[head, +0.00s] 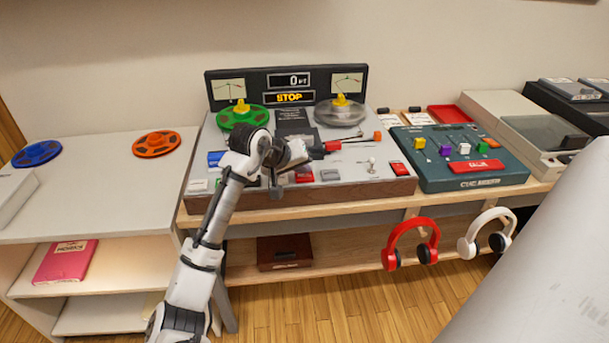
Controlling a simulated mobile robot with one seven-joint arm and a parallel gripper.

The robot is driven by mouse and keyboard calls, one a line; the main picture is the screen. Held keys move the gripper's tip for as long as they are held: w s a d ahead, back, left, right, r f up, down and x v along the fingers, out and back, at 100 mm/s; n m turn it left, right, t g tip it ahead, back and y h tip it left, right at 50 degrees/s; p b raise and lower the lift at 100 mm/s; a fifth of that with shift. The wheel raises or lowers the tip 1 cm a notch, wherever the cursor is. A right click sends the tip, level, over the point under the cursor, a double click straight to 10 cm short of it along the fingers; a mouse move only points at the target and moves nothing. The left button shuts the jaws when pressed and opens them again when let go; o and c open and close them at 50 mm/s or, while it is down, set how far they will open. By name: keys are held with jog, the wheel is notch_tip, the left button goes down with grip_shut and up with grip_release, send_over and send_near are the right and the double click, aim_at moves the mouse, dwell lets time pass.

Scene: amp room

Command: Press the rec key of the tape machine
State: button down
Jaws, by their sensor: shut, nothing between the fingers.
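The tape machine (345,192) stands on the wooden bench, with a green reel (243,115) at left and a clear reel (339,112) at right. Its display (289,97) reads STOP, with a 0 counter above. A red key (304,175) sits in the front row beside a grey key (330,175); another red key (400,169) is at the far right. Their labels are too small to read, so I cannot tell which is rec. My gripper (276,191) is shut and empty, pointing down over the front row, left of the nearer red key. My arm hides some keys; contact cannot be told.
A green mixer (460,182) with coloured knobs stands right of the machine. Red headphones (411,244) and white headphones (488,233) hang below the bench edge. A white shelf at left holds a blue reel (37,153) and an orange reel (156,144).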

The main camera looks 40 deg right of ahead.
aim_at(301, 177)
jog(key=shift+f, duration=0.5)
dwell(0.7)
jog(key=shift+r, duration=0.15)
jog(key=shift+r+p, duration=0.8)
jog(key=shift+p, duration=0.25)
notch_tip(301, 177, up, 5)
jog(key=p, duration=0.5)
